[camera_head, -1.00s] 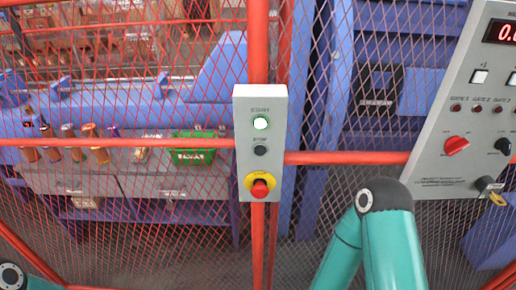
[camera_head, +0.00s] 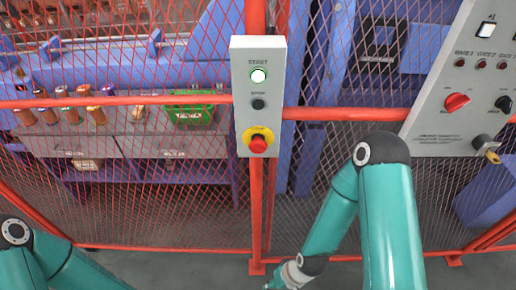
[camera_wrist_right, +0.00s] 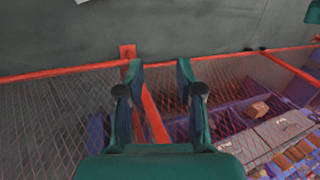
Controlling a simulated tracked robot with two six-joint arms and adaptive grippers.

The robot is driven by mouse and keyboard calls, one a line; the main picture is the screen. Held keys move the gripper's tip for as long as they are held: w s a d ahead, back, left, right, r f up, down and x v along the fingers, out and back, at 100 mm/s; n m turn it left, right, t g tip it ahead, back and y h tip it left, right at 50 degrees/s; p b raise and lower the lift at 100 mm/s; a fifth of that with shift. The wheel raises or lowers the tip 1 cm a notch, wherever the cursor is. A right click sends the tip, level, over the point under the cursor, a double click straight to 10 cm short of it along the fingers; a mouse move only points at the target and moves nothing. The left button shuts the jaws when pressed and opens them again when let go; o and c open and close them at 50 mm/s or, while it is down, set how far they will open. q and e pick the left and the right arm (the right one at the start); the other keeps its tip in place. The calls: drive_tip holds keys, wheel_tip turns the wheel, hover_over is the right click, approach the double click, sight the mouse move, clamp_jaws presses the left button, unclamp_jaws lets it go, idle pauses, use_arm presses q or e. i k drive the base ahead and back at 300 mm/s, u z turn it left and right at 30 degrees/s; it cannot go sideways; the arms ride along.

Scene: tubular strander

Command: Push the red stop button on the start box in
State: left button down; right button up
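The start box (camera_head: 260,95) is a narrow light-grey panel on a red fence post in the head view. From top to bottom it has a lit white-green start button (camera_head: 258,76), a small black button (camera_head: 258,104) labelled STOP, and a red mushroom button (camera_head: 258,144) on a yellow ring. My right arm hangs right of and below the box, its wrist at the bottom edge. In the right wrist view my right gripper (camera_wrist_right: 158,68) has its fingers apart with nothing between them, facing the fence and floor. My left gripper is out of view; only left arm links show.
Red mesh fence with a horizontal rail (camera_head: 345,114) runs behind the box. A larger grey control panel (camera_head: 455,110) with a red knob (camera_head: 456,102) stands at right. Behind the mesh are a green crate (camera_head: 190,114) and blue machinery. Grey floor lies below.

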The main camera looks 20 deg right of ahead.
sight(257, 146)
drive_tip(key=u, duration=1.65)
drive_tip(key=i, duration=0.1)
drive_tip(key=z, duration=3.15)
drive_tip(key=k, duration=1.3)
drive_tip(key=z, duration=2.2)
drive_tip(key=i, duration=0.1)
drive_tip(key=u, duration=3.7)
drive_tip(key=i, duration=0.5)
drive_tip(key=z, duration=0.1)
